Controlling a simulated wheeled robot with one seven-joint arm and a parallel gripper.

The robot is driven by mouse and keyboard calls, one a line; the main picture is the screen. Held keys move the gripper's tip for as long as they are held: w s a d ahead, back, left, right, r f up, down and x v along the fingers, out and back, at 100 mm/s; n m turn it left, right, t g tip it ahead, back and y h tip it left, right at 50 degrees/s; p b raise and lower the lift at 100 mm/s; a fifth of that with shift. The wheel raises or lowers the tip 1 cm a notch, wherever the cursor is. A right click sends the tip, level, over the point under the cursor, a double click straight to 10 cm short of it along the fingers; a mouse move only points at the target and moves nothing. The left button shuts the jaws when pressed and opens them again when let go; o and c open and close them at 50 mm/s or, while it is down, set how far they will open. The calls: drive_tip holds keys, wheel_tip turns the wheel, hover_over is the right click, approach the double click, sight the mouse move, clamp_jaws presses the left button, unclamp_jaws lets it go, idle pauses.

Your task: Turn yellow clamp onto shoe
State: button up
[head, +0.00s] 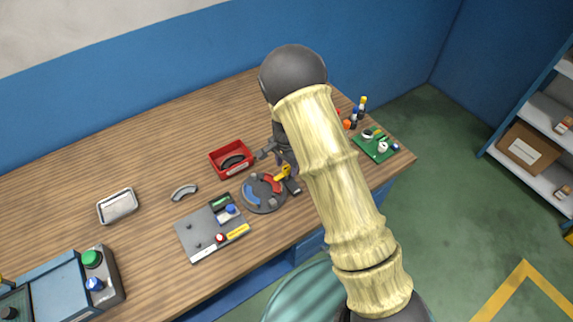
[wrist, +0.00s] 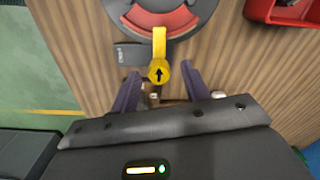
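The yellow clamp (wrist: 159,45) has a round knob with a black arrow pointing up the wrist view, towards the red shoe (wrist: 178,22). Its bar's tip overlaps the shoe's near edge in that view; whether it presses on it I cannot tell. The shoe lies on a round grey disc (head: 263,204), with a blue curved piece (head: 250,192) opposite. The clamp (head: 283,172) also shows in the head view, partly hidden by my gripper. My gripper (wrist: 160,80) is open, its two dark purple fingers on either side of the knob with visible gaps.
A red bin (head: 231,170) holding a dark curved piece stands behind the disc. A grey tool tray (head: 197,238), a loose grey curved piece (head: 184,193) and a metal tray (head: 118,206) lie leftwards. A green board (head: 374,150) and small bottles stand right of my arm.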

sight(287, 168)
wheel_tip(287, 168, up, 17)
drive_tip(key=b, duration=0.2)
drive_tip(key=shift+r+b, duration=0.2)
drive_tip(key=shift+b, duration=0.1)
idle(0.6)
drive_tip(key=s+d+n+t, duration=0.2)
drive_tip(key=s+d+n, duration=0.6)
drive_tip(key=s+d, duration=0.7)
drive_tip(key=s+r, duration=0.1)
drive_tip(key=s, duration=0.3)
drive_tip(key=shift+d+t, duration=0.3)
